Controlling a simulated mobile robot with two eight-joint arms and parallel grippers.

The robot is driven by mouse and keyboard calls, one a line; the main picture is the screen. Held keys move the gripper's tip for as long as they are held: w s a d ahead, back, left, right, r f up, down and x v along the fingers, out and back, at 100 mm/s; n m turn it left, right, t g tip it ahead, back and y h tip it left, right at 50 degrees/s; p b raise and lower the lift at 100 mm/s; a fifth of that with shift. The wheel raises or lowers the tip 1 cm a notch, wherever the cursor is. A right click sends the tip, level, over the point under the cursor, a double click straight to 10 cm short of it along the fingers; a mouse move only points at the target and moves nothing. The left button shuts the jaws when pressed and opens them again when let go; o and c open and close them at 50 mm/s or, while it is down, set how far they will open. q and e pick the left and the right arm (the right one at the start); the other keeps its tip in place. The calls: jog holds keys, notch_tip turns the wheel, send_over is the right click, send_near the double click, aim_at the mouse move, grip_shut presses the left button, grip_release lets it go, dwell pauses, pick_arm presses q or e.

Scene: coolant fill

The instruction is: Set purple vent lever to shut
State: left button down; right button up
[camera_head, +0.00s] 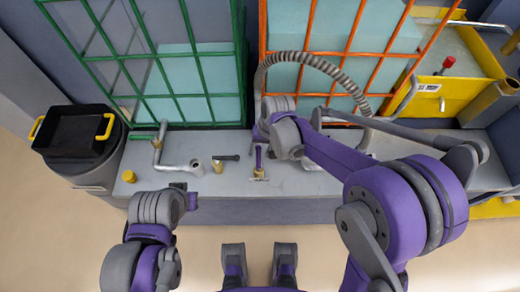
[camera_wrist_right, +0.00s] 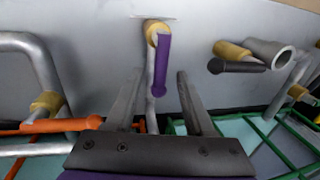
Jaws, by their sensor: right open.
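The purple vent lever (camera_head: 258,157) stands on a brass fitting at the front middle of the grey bench. In the head view it points away from me, toward the cages. In the right wrist view the lever (camera_wrist_right: 162,68) hangs from its brass pivot, roughly in line with the grey pipe behind it. My right gripper (camera_head: 262,128) is just beyond the lever. In the wrist view its open fingers (camera_wrist_right: 157,92) lie either side of the lever's free end, with gaps showing. My left gripper (camera_head: 190,198) is low at the left, in front of the bench; its jaws are unclear.
A black lever (camera_head: 228,157) on a brass fitting lies just left of the purple one, beside an open grey pipe end (camera_head: 197,167). A green cage (camera_head: 190,125) and an orange cage (camera_head: 340,53) stand behind. A ribbed hose (camera_head: 300,57) arches overhead. A black tray (camera_head: 72,132) is far left.

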grip_shut()
dwell(1.3)
